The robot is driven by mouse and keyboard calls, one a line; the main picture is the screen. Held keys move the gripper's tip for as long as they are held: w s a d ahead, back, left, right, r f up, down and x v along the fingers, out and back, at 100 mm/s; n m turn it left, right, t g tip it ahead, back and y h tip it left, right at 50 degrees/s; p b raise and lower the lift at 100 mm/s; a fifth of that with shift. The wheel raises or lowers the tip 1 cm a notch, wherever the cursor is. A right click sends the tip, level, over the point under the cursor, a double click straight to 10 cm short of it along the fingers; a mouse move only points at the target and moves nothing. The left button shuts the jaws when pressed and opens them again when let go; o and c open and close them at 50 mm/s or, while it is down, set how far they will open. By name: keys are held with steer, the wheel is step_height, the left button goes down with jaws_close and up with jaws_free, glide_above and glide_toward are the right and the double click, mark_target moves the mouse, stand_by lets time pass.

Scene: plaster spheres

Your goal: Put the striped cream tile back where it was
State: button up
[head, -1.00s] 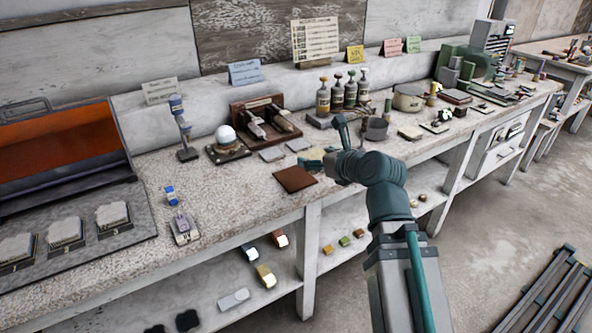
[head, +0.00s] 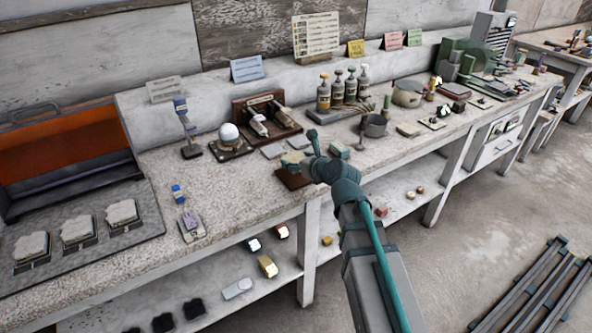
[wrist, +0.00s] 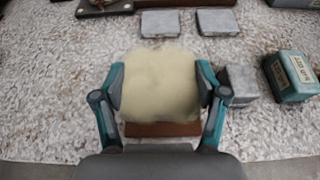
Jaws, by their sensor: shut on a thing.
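My gripper (wrist: 160,88) is shut on a cream tile (wrist: 160,75), with one finger on each side of it. The tile is pale, with uneven edges, and no stripes can be made out on it. In the head view the cream tile (head: 291,158) is small and partly hidden by my gripper (head: 296,160). It is over or just in front of a flat brown square (head: 288,181) on the bench. In the wrist view the brown square (wrist: 162,130) shows below the tile, mostly covered by it. I cannot tell whether they touch.
Two grey slabs (wrist: 160,23) lie behind the tile. A grey block (wrist: 238,84) and a labelled teal block (wrist: 291,77) stand close on the right. A white sphere on a stand (head: 229,133) is to the left. Bare bench (head: 235,185) lies left of the brown square.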

steer(key=shift+w+a+f, duration=0.15)
steer(key=shift+w+f, duration=0.1)
steer(key=shift+w+a+f, duration=0.1)
steer(key=shift+w+f, duration=0.1)
steer(key=shift+f, duration=1.65)
steer(key=o, duration=1.5)
steer(key=shift+f, duration=0.15)
steer(key=shift+c, duration=0.2)
